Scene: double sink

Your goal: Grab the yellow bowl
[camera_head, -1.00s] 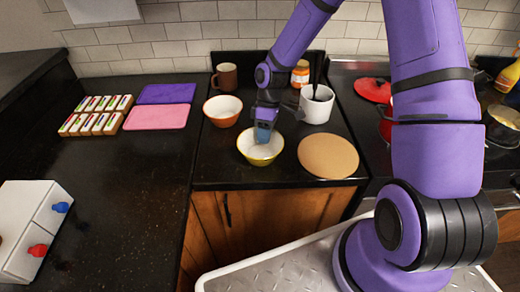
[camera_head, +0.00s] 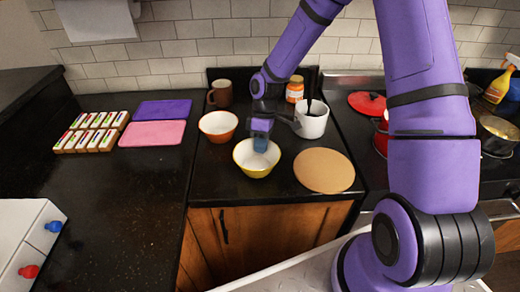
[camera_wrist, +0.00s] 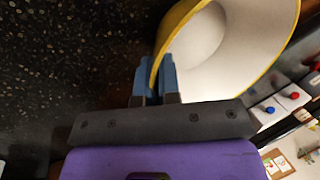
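The yellow bowl (camera_head: 257,162), yellow outside and white inside, is at the front of the counter in the head view. My gripper (camera_head: 261,145) points down with its fingertips at the bowl's back rim. In the wrist view the yellow bowl (camera_wrist: 235,45) fills the upper right, and its rim runs between the two blue fingers of my gripper (camera_wrist: 155,76). The fingers are close together, one on each side of the bowl wall, and look shut on it. I cannot tell whether the bowl is clear of the counter.
An orange bowl (camera_head: 218,127) is behind left, a round wooden board (camera_head: 324,171) right, a white pot (camera_head: 312,121) behind right. A brown mug (camera_head: 221,94) and a jar (camera_head: 295,89) stand at the back. The counter left of the yellow bowl is mostly free.

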